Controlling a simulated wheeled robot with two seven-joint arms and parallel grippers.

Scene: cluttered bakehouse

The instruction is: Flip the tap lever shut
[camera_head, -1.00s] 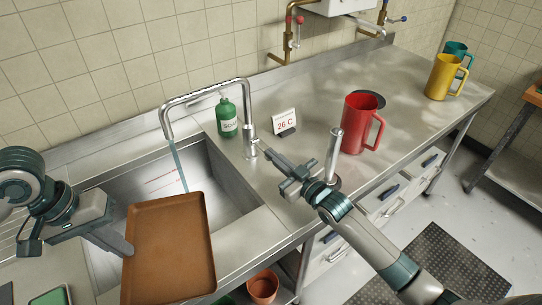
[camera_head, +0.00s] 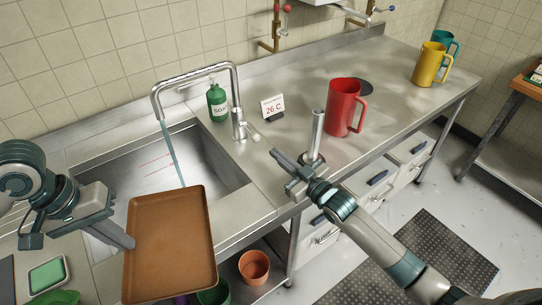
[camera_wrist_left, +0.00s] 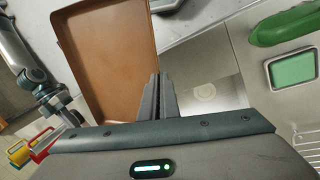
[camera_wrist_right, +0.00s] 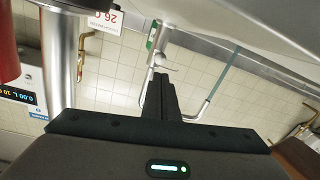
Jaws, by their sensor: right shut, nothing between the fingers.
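A steel post (camera_head: 317,135) rises beside my right gripper. A red jug (camera_head: 343,105), a 26 C card (camera_head: 271,106) and a green soap bottle (camera_head: 217,102) stand around the tap. Yellow (camera_head: 430,64) and teal jugs are at the far right.

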